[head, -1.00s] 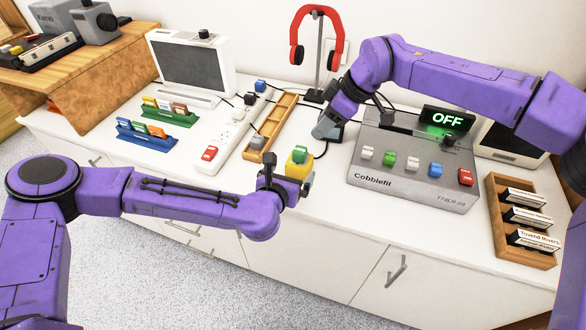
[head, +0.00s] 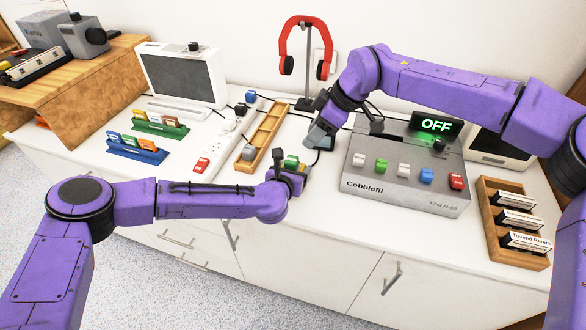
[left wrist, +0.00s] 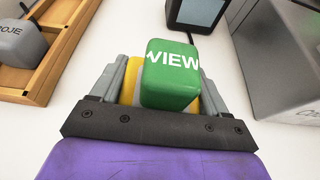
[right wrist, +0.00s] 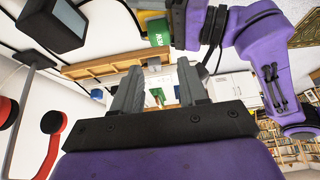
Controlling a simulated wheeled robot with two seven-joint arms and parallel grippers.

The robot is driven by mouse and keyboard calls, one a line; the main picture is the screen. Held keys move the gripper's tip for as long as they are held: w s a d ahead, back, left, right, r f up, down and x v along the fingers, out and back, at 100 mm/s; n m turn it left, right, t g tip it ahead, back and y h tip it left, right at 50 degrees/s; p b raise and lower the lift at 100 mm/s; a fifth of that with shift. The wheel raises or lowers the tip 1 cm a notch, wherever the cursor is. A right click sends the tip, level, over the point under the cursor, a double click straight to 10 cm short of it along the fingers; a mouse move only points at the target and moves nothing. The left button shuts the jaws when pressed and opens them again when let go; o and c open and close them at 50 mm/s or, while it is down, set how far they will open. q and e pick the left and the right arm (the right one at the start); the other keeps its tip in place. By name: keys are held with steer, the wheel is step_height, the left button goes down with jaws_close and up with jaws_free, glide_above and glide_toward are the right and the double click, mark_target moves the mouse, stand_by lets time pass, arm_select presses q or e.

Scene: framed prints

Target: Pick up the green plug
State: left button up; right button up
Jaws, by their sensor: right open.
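The green plug (head: 291,161), marked VIEW, shows large in the left wrist view (left wrist: 171,75). A yellow block (left wrist: 132,92) shows just beneath and behind it. My left gripper (head: 289,173) is at the plug, with its fingers (left wrist: 162,85) on either side of the yellow and green pieces. Whether the fingers touch them is unclear. A green block that looks like the plug shows at the top of the right wrist view (right wrist: 157,31). My right gripper (right wrist: 160,88) is open and empty, above the counter behind the plug.
A wooden tray (head: 271,130) with a grey plug (head: 248,153) lies left of the plug. A dark-screened device (left wrist: 196,12) is close behind. The grey switch box (head: 405,195) stands right, red headphones (head: 305,45) at the back. Bare white counter (head: 310,215) lies in front.

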stand_by(0.3)
steer(key=shift+o, duration=0.6)
